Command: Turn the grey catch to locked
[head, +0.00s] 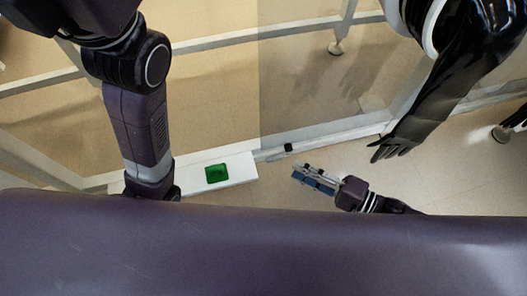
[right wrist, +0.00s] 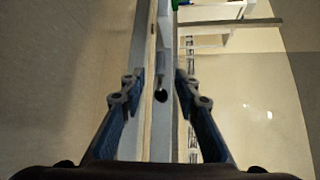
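A small dark piece (head: 288,148) sits on the pale frame rail in the head view; it may be the end of the catch. In the right wrist view, a short grey bar with a dark round end, likely the grey catch (right wrist: 161,92), lies ahead between my fingers on the rail. I cannot tell its turned position. My right gripper (head: 304,173) is open, its fingers apart and nothing held; it is just below and right of the dark piece. Both fingers also show in the right wrist view (right wrist: 159,84). My left arm comes down at the left; its gripper is hidden.
A green block-like thing (head: 218,173) sits on a white ledge (head: 242,166) left of the right gripper. A long black glove (head: 465,75) hangs at the right, its fingers near the rail. A clear panel stands behind the rail. Floor to the right of the gripper is open.

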